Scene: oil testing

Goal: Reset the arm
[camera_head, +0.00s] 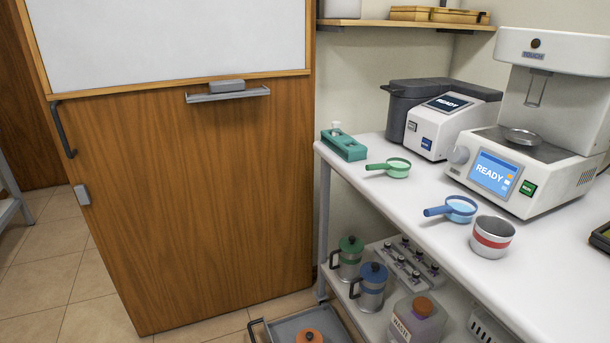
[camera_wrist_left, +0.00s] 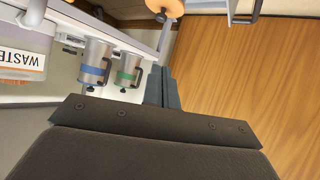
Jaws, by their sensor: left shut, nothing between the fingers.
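My left gripper (camera_wrist_left: 166,88) shows in the left wrist view as dark grey fingers closed together, with nothing held between them. The picture there is turned upside down. Beyond the fingers are a blue-banded metal can (camera_wrist_left: 95,62) and a green-banded metal can (camera_wrist_left: 129,70), with clear space between them and the gripper. Neither arm shows in the head view, and my right gripper is in no view.
A white bench (camera_head: 428,206) holds a green ladle (camera_head: 397,168), a blue ladle (camera_head: 461,208), a red-banded cup (camera_head: 491,238) and two testers reading READY. A wooden door (camera_head: 190,200) stands left. A waste jug (camera_head: 418,320) sits on the lower shelf; a tray (camera_head: 283,328) lies on the floor.

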